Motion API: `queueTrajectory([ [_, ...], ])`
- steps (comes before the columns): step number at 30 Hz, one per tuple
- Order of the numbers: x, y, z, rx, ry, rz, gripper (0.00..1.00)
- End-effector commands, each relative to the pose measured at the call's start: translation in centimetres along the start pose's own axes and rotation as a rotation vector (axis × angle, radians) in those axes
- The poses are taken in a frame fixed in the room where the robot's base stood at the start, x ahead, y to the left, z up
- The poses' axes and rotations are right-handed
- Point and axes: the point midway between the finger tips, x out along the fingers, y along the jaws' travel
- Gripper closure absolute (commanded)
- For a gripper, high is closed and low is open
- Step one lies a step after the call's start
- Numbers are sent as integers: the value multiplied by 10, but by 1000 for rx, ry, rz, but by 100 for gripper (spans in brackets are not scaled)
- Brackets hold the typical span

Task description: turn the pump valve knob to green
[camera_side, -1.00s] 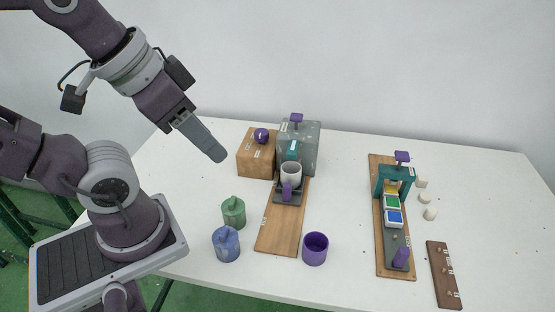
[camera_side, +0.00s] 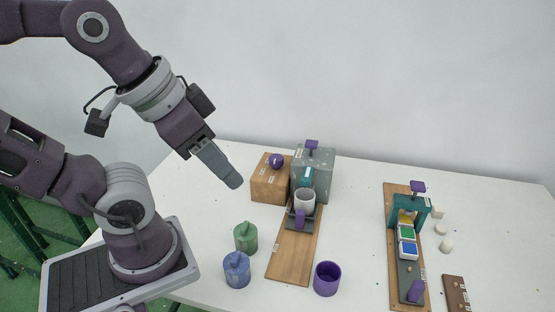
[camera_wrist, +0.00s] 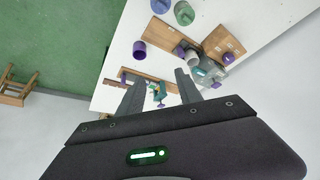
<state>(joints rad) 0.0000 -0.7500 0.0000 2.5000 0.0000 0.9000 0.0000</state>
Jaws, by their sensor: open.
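A purple knob (camera_side: 276,161) sits on top of a wooden box (camera_side: 268,186) with small pale labels, left of the grey pump block (camera_side: 318,172). I take this knob as the valve knob; which colour it points to is too small to tell. The knob (camera_wrist: 228,57) and box (camera_wrist: 222,42) also show at the upper right of the wrist view. My gripper (camera_side: 236,181) is in the air left of the box, apart from it, pointing down and right. In the wrist view my gripper (camera_wrist: 160,80) has its two fingers spread, with nothing held between them.
A white cup (camera_side: 304,202) stands under the pump's teal spout. Green (camera_side: 246,238) and blue (camera_side: 237,270) lidded pots and a purple cup (camera_side: 327,279) stand in front. A teal press (camera_side: 410,212) with coloured pads is at the right. The table's left area is clear.

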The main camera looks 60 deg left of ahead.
Motion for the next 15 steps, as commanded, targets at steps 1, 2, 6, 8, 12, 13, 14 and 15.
queueTrajectory([
  [1, 0, 0, 0, 0, 0, 0, 58],
  [2, 0, 0, 0, 0, 0, 0, 58],
  [6, 0, 0, 0, 0, 0, 0, 58],
  [8, 0, 0, 0, 0, 0, 0, 58],
  [12, 1, -3, -10, -41, -14, -8, 38],
  [13, 2, -5, -18, -77, -28, -14, 38],
  [14, 4, -9, -30, -128, -46, -24, 38],
  [15, 10, -18, -50, -218, -75, -41, 38],
])
